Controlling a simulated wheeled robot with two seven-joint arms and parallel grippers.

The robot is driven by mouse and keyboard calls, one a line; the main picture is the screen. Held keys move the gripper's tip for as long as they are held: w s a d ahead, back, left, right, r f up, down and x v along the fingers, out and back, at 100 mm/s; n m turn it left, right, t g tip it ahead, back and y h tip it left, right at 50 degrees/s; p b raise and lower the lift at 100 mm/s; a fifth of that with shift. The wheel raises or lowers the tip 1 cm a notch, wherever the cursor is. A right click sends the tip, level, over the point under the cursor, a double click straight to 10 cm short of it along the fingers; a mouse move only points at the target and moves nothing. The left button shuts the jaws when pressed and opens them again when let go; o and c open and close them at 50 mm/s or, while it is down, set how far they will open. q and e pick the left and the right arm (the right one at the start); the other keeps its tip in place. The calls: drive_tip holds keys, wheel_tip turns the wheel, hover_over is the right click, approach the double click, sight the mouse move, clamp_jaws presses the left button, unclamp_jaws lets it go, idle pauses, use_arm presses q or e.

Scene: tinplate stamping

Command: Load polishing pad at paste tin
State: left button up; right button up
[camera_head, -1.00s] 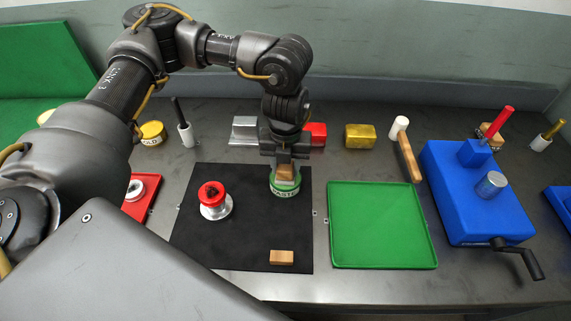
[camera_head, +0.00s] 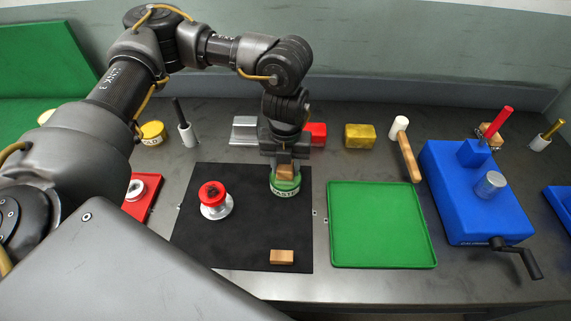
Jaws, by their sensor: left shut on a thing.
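The green paste tin (camera_head: 285,189), with a white label, stands at the upper right part of the black mat (camera_head: 240,245). My left gripper (camera_head: 285,168) points down right over the tin. It is shut on a small tan block-like pad (camera_head: 285,172), whose lower part is at the tin's mouth. I cannot tell how deep the pad sits in the tin. My right gripper is not in view.
A red-topped silver piece (camera_head: 212,195) and a wooden block (camera_head: 282,257) are on the mat. A green tray (camera_head: 382,225) lies empty to the right, then a blue crank machine (camera_head: 475,190). A mallet (camera_head: 407,150) and red (camera_head: 316,134) and gold (camera_head: 360,136) blocks stand behind.

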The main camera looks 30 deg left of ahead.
use_arm(q)
drive_tip(key=shift+r+p, duration=3.25)
drive_tip(key=shift+r, duration=0.3)
drive_tip(key=shift+f, duration=0.1)
